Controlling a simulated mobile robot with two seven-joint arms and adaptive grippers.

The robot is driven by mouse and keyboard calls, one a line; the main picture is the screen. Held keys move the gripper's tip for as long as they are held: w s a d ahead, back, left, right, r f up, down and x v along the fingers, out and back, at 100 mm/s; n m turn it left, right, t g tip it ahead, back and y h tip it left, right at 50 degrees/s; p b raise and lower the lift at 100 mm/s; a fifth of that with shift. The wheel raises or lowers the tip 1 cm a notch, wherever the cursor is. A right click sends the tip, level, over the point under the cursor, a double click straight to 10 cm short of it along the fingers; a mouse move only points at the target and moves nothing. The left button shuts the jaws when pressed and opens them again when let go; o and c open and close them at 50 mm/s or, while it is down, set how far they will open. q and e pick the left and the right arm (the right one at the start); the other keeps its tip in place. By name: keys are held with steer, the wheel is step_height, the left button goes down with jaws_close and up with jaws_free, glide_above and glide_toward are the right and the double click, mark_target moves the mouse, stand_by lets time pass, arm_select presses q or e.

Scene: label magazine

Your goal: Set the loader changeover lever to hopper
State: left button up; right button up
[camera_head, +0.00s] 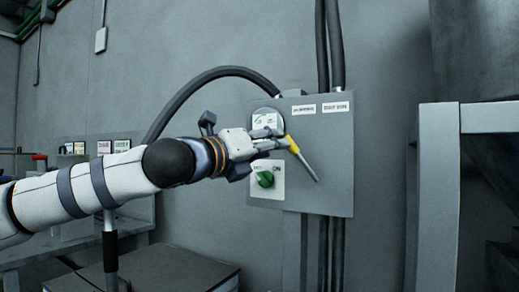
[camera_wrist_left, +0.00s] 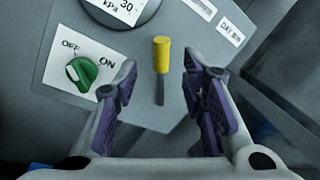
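The changeover lever is a thin grey metal rod with a yellow grip (camera_head: 293,145), mounted on the grey control panel (camera_head: 335,150). In the head view its grip end lies to the upper left and the rod runs down to the right. My left gripper (camera_head: 279,141) is open in front of the panel, close to the yellow grip. In the left wrist view the lever (camera_wrist_left: 161,56) shows between the two spread fingers, with a gap on each side. One panel label (camera_wrist_left: 231,32) reads DAY BIN; the other label (camera_wrist_left: 201,8) is too blurred to read surely. My right gripper is not in view.
A green OFF/ON knob (camera_head: 265,179) sits on the panel just below my left gripper, and a round kPa gauge (camera_head: 267,122) is above it. Thick black conduits (camera_head: 336,50) run up from the panel. A grey metal frame (camera_head: 438,190) stands to the right.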

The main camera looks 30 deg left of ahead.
arm_select(q)
steer(key=v, duration=0.4)
steer(key=shift+s, duration=0.1)
